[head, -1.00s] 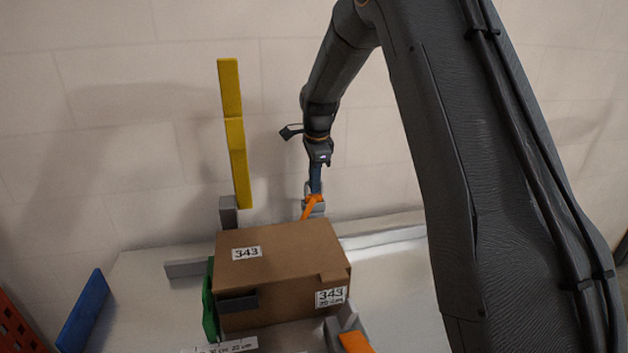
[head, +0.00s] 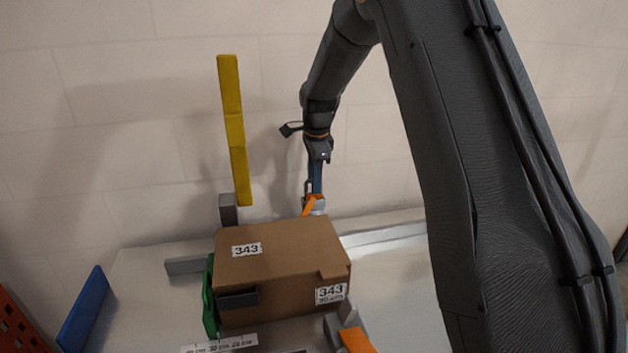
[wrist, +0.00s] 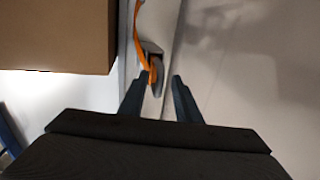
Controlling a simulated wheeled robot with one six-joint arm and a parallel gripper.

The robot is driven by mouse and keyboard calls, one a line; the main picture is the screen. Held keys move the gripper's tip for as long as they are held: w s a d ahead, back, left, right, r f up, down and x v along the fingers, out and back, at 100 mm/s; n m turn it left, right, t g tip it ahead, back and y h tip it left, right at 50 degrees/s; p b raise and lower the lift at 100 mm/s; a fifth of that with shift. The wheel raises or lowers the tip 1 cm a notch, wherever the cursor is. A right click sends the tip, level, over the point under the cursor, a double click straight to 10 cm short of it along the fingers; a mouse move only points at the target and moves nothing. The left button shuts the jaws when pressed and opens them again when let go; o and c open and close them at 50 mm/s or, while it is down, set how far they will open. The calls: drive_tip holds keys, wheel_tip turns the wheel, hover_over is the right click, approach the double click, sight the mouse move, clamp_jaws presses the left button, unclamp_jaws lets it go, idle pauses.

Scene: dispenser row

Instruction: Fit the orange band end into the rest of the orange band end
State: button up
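The orange band (head: 311,206) shows behind the box, at a grey rest (head: 320,204). In the wrist view the orange band (wrist: 139,40) runs down along the box side to the grey rest (wrist: 152,47), its lower end close to my left fingertip. My gripper (head: 315,188) points down at the rest from above. In the wrist view my gripper (wrist: 162,82) has its two dark fingers apart, with a grey part showing between the tips. Whether the band end touches the left finger or sits fully in the rest, I cannot tell.
The brown box (head: 283,262) marked 343 stands on the pale table (head: 400,285). Another orange piece (head: 356,340) is at its front corner. A yellow upright (head: 233,130) rises behind it, a green piece (head: 209,300) stands at its left, and a blue board (head: 82,310) is farther left.

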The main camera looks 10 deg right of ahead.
wheel_tip(320, 180, up, 8)
drive_tip(key=s+b, duration=0.1)
drive_tip(key=b, duration=0.1)
drive_tip(key=shift+s+f, duration=0.2)
drive_tip(key=shift+s, duration=0.05)
drive_tip(key=shift+s, duration=0.1)
